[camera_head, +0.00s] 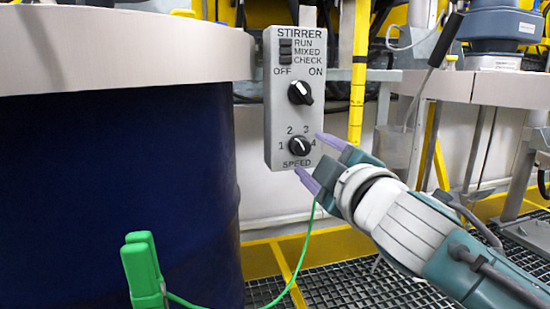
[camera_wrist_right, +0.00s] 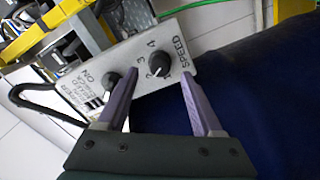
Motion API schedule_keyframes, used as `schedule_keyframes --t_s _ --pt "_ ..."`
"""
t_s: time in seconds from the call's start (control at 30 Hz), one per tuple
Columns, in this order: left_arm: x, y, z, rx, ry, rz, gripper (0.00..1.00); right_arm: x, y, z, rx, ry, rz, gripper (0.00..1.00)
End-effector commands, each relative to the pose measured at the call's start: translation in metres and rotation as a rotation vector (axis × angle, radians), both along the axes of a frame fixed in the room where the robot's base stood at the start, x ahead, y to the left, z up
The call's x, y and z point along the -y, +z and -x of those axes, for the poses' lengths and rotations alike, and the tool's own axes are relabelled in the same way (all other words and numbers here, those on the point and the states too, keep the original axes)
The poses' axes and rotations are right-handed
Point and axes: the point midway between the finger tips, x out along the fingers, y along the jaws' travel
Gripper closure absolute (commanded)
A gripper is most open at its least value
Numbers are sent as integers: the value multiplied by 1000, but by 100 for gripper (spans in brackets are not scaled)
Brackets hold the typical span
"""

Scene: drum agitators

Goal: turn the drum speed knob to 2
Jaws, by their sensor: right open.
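The drum speed knob (camera_head: 299,146) is a round black knob low on the grey stirrer panel (camera_head: 281,118), with numbers 1 to 4 around it and SPEED below. It also shows in the right wrist view (camera_wrist_right: 160,64). I cannot tell surely which number its pointer faces. My right gripper (camera_head: 309,153) is open, with purple fingertips just in front of the panel's lower right. In the right wrist view the open fingers (camera_wrist_right: 158,71) appear on either side of the speed knob, and no contact is visible. My left gripper is not in view.
The black OFF/ON knob (camera_head: 300,92) sits above the speed knob. A large dark blue drum (camera_head: 120,190) fills the left. A green clamp (camera_head: 144,270) with a green cable is in front of it. A yellow post (camera_head: 359,75) stands behind the panel.

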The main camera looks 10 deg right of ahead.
Motion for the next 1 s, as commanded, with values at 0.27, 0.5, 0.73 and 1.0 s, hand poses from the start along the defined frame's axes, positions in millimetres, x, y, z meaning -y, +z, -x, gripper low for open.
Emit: schedule_keyframes --t_s 0.27,0.5,0.73,1.0 --pt "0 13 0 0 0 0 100 2 0 48 -2 -1 0 32" --pt "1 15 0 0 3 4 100 2 0 65 0 -1 0 32" --pt "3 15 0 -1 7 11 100 3 0 65 0 -1 0 32" --pt "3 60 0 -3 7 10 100 23 25 87 -110 -111 -126 32"
